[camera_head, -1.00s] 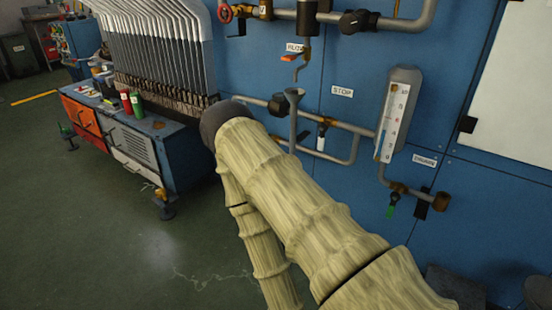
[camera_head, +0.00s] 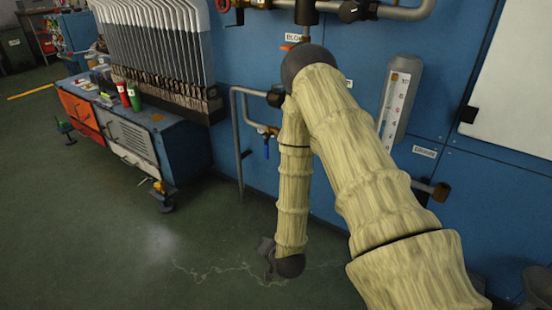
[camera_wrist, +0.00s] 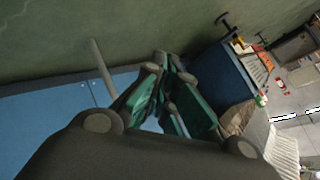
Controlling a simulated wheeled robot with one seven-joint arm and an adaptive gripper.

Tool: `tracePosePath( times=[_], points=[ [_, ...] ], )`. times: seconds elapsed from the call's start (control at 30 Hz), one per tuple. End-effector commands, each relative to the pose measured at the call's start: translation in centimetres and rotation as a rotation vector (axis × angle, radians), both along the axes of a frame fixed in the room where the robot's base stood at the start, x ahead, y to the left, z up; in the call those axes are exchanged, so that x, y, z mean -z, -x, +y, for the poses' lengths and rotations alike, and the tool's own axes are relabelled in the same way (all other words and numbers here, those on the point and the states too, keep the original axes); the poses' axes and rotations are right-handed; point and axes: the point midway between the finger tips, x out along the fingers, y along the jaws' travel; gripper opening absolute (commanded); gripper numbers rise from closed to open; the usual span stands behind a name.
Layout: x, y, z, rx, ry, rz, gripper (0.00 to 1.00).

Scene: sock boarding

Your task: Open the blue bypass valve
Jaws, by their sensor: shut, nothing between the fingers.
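The blue-handled valve (camera_head: 266,148) shows in the head view on a short, roughly level pipe branch low on the blue panel. Its brass body sits in the pipe and its blue lever hangs straight down, across the pipe. My forearm hangs just right of it and hides the pipe beyond. My gripper (camera_wrist: 166,65) shows in the wrist view with its green-padded fingers together and nothing between them. It is apart from the valve, whose blue lever I cannot make out in the wrist view. In the head view only a small dark part shows low beside my forearm's end.
The blue panel (camera_head: 270,60) carries pipes, a level gauge (camera_head: 400,95) and a brown-capped drain fitting (camera_head: 440,191). A workbench (camera_head: 130,140) with upright metal boards (camera_head: 160,50) stands left. The floor before the panel is clear. A grey pipe (camera_wrist: 103,66) shows in the wrist view.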

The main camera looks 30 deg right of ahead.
Motion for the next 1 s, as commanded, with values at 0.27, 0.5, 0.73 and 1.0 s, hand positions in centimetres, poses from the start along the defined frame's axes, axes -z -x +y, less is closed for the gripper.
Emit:
tracePosePath(
  times=[0.27,0.5,0.73,1.0],
  points=[
    [-11.2,-9.9,-10.6,0.352,-0.292,-0.534,0.00],
    [-16.5,-12.0,-15.3,0.457,-0.433,-0.771,0.00],
    [-17.1,-12.1,-15.8,0.467,-0.452,-0.799,0.00],
    [-17.0,-12.4,-15.9,0.466,-0.451,-0.798,0.00]
  ],
)
